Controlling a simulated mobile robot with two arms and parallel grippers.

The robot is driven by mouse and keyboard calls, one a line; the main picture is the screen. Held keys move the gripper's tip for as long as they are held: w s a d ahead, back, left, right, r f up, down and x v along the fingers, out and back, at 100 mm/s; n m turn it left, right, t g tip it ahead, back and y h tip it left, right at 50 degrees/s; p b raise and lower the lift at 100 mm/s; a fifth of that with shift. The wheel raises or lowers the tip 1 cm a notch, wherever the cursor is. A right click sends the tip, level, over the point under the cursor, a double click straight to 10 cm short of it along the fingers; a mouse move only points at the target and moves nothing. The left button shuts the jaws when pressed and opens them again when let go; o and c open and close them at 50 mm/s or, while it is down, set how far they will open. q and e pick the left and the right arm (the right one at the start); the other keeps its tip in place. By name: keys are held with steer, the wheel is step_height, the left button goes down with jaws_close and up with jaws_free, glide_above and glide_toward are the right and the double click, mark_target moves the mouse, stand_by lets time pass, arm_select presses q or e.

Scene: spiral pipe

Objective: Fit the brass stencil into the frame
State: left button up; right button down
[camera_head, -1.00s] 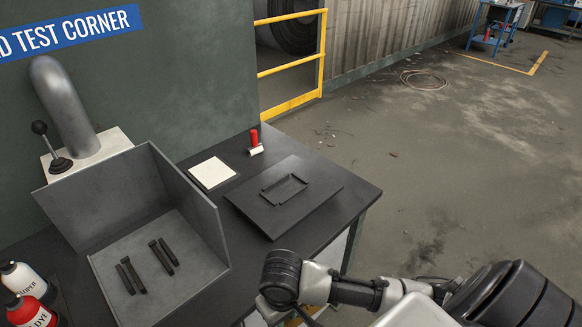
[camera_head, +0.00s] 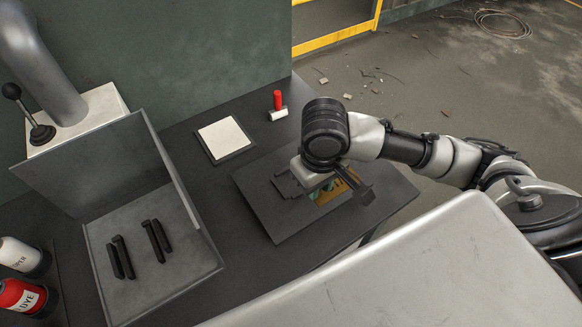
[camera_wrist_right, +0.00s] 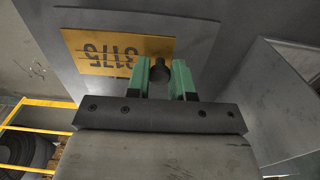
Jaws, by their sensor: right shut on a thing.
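The brass stencil (camera_head: 333,191) shows in the head view as a small yellow patch beneath my right gripper, which hides most of it. In the right wrist view the stencil (camera_wrist_right: 100,50) is a yellow plate with dark cut-out figures reading 3175. My right gripper (camera_wrist_right: 160,73) has its green fingers shut on a dark round knob beside the stencil's edge. The stencil is over the dark board (camera_head: 385,205); I cannot tell whether it touches it. The raised frame on this board is largely hidden by my gripper, so the fit cannot be seen. My left gripper is not in view.
An open grey metal box (camera_head: 190,255) with several dark bars stands left of the board. Bottles (camera_head: 22,297) stand at far left. The dark tabletop between box and board is clear.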

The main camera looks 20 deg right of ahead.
steer(key=w+f, duration=0.2)
steer(key=w, duration=0.1)
steer(key=w+a+f, duration=0.1)
steer(key=w+f, duration=0.1)
steer(key=w, duration=0.1)
steer(key=w+a+f+p, duration=0.1)
steer(key=w+f, duration=0.1)
steer(key=w, duration=0.2)
steer(key=shift+w+f, duration=0.2)
steer(key=shift+w, duration=0.05)
step_height(320, 180, down, 4)
steer(key=shift+d+r+p, duration=0.1)
steer(key=shift+p, duration=0.4)
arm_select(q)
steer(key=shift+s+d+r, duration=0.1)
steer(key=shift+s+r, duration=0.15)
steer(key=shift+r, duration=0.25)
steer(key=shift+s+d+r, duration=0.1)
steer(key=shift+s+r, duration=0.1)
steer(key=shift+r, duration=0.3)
arm_select(e)
steer(key=shift+f, duration=0.2)
steer(key=c, duration=1)
jaws_free()
